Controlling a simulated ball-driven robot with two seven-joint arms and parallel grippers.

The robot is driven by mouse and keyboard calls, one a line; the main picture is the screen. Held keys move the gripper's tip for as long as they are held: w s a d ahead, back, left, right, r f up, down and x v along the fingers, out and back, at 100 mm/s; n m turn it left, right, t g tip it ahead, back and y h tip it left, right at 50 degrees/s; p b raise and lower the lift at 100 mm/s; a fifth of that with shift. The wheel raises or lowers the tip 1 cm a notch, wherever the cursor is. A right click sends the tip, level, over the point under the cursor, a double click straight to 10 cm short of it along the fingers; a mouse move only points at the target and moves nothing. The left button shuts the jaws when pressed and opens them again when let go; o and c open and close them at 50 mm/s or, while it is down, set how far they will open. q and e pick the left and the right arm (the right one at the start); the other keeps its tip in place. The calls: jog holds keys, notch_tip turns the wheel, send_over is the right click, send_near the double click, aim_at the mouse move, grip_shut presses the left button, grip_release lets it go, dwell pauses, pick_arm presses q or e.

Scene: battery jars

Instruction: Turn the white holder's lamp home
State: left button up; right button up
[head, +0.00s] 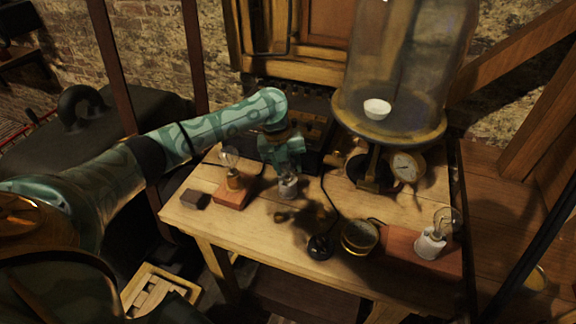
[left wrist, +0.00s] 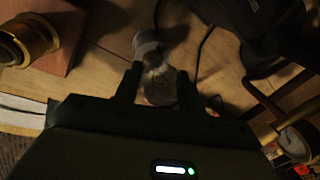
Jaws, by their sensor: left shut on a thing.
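My left gripper (head: 287,172) hangs over the middle of the table, jaws pointing down. In the left wrist view its fingers (left wrist: 156,88) are shut on a clear glass lamp (left wrist: 160,82). Beyond the lamp is a small white holder (left wrist: 148,44), in line with it. In the head view this white holder (head: 288,188) shows just under the jaws, and the lamp is mostly hidden by the gripper. I cannot tell how deep the lamp sits in the holder. Another white holder (head: 430,243) with a clear lamp (head: 446,221) stands at the right. My right gripper is not in view.
A brass holder (head: 234,181) with a lamp stands on a red block (head: 232,197) left of the gripper. A dark block (head: 195,199) lies beside it.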

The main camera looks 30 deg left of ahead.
pick_arm(q)
jog(key=shift+m, duration=1.1)
jog(key=m+g+b, duration=0.1)
jog(key=m, duration=0.3)
jog(key=shift+f, duration=0.15)
jog(key=shift+m, duration=0.8)
jog(key=o, duration=1.2)
